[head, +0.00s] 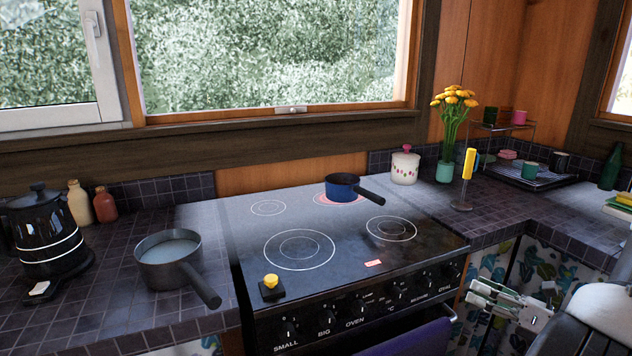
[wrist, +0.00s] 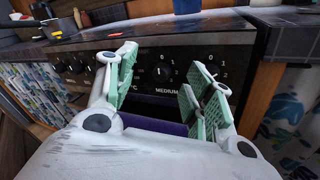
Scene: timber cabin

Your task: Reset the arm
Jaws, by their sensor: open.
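My gripper (head: 507,300) is at the lower right of the head view, in front of the counter to the right of the stove. In the wrist view my gripper (wrist: 160,95) shows two pale green padded fingers spread apart, with nothing between them. Beyond the fingers is the stove's front panel (wrist: 150,60) with its knobs. The fingers look apart from the panel.
A blue pan (head: 342,189) stands on a back burner of the stove (head: 335,262). A grey saucepan (head: 165,262) and a black kettle (head: 45,235) stand on the left counter. A flower vase (head: 445,172) and a tray (head: 530,177) are at the right.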

